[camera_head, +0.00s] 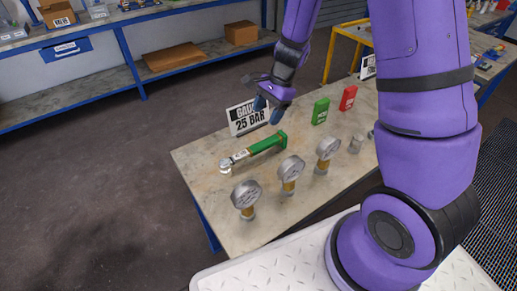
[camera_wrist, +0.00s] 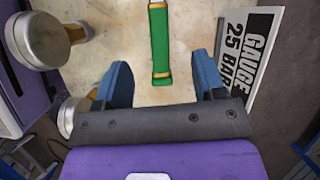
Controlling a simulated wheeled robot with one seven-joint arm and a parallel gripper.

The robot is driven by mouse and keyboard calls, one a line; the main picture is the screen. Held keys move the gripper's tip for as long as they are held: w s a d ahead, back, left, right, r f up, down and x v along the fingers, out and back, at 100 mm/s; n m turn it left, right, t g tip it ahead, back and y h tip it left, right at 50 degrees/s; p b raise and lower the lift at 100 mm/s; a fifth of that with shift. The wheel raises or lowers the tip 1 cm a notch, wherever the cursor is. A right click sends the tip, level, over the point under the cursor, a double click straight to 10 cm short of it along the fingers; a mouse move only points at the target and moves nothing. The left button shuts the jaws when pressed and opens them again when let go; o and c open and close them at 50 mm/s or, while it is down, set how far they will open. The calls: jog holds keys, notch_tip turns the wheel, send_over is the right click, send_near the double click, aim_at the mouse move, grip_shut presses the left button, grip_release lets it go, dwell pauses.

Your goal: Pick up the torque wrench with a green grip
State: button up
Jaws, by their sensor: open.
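The torque wrench with a green grip (camera_head: 262,147) lies on the table, its metal head (camera_head: 226,166) toward the left table edge and the green handle end toward my gripper. In the wrist view the green grip (camera_wrist: 160,45) shows between and ahead of the fingers, its end pointing at the palm. My gripper (camera_head: 268,110) is open and empty, above the table near the handle end and the sign. In the wrist view its two blue fingers (camera_wrist: 162,80) stand wide apart, and neither touches the grip. The wrench head is out of the wrist view.
Gauges (camera_head: 246,195) stand in a row along the table's near side; one (camera_wrist: 45,40) shows left in the wrist view. A "GAUGE 25 BAR" sign (camera_head: 248,117) stands close behind the wrench. A green box (camera_head: 320,111) and red box (camera_head: 348,97) are farther right.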

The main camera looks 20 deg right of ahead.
jog(key=m, duration=0.2)
send_near(258, 145)
jog(key=shift+w+a+f, duration=0.1)
jog(key=shift+a+f, duration=0.05)
jog(key=shift+f, duration=0.2)
jog(key=shift+w+a+f, duration=0.1)
jog(key=shift+w+f, duration=0.05)
jog(key=shift+f, duration=0.2)
jog(key=x, duration=1)
jog(key=shift+s+f, duration=0.2)
jog(key=shift+s, duration=0.1)
jog(key=c, duration=1.1)
jog(key=shift+r, duration=0.1)
